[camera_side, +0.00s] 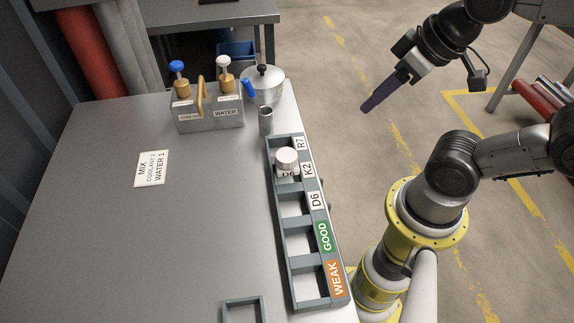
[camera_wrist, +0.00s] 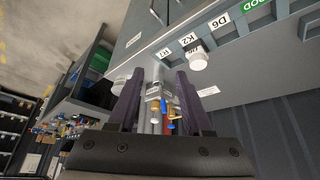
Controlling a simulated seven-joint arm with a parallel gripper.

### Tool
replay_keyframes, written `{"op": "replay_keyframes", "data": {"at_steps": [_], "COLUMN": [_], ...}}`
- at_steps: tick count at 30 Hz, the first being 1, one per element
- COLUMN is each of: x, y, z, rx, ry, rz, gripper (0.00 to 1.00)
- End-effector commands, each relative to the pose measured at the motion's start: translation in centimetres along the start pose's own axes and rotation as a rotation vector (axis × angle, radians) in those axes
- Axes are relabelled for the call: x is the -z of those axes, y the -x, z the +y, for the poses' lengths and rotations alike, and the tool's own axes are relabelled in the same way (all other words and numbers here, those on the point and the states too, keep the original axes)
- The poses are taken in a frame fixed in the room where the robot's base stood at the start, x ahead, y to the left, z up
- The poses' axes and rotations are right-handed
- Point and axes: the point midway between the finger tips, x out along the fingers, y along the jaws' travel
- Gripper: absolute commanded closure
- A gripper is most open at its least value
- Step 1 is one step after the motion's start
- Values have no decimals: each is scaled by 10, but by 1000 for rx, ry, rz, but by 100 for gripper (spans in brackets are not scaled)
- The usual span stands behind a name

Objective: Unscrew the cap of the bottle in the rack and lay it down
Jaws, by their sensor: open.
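A bottle with a white cap (camera_side: 286,156) stands upright in the grey rack (camera_side: 275,222) on the table, near the R7 and K2 labels. Its own label, partly visible, seems to read D6. The white cap is on the bottle and also shows in the wrist view (camera_wrist: 198,62), beside the K2 label. My gripper (camera_side: 370,104) is open and empty, out over the floor to the right of the table, well apart from the bottle. Its two dark fingers frame an empty gap in the wrist view (camera_wrist: 160,72).
A grey holder (camera_side: 210,117) with blue- and white-topped dispensers, a lidded pot (camera_side: 264,86) and a metal cup (camera_side: 266,121) stand behind the rack. A MIX card (camera_side: 151,168) lies left. An empty grey frame (camera_side: 243,301) is at the front.

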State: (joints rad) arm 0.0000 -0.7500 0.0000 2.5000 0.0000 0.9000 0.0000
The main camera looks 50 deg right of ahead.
Motion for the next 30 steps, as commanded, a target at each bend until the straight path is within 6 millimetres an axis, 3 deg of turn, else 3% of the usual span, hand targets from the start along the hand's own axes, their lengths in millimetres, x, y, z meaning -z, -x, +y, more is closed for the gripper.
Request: {"op": "replay_keyframes", "data": {"at_steps": [5,11,16,21,30], "x": [0,-2,16,54,109], "y": [0,1,15,16,-23], "z": [0,0,-2,-17,-71], "rx": [0,1,13,80,244], "ry": [0,78,308,633,1079], "rz": [0,-14,-51,-157,-356], "gripper": [48,12,12,12,12]}}
